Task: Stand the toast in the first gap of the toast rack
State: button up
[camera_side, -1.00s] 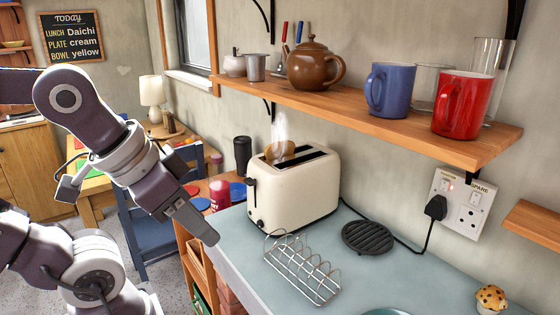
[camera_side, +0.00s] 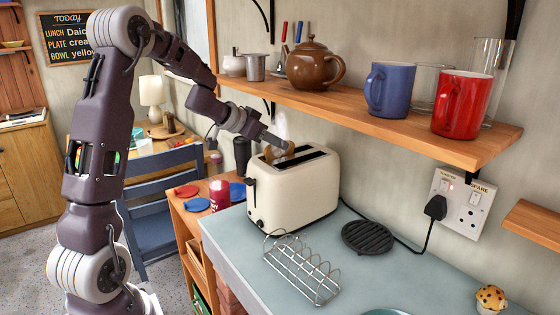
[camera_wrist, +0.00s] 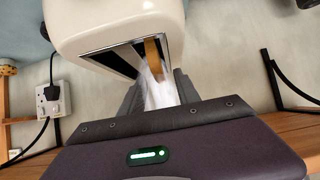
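A cream toaster (camera_side: 300,195) stands on the pale blue counter, and its top with the toast is in the wrist view (camera_wrist: 85,25). A brown slice of toast (camera_side: 271,153) pokes out of one slot; its edge shows in the wrist view (camera_wrist: 152,58). My gripper (camera_side: 287,146) is just by the toast's top. In the wrist view its dark fingers (camera_wrist: 158,90) are apart, with the toast beyond and between them and pale steam in the gap. I cannot tell whether they touch it. The wire toast rack (camera_side: 302,267) stands empty in front of the toaster.
A wooden shelf (camera_side: 400,118) with a brown teapot (camera_side: 314,65), a blue mug (camera_side: 389,90) and a red mug (camera_side: 462,105) overhangs behind the toaster. A black trivet (camera_side: 368,237) lies right of the rack. A muffin (camera_side: 491,298) sits at the right.

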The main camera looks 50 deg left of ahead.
jog(key=shift+x, duration=1.2)
grip_shut()
dwell(0.4)
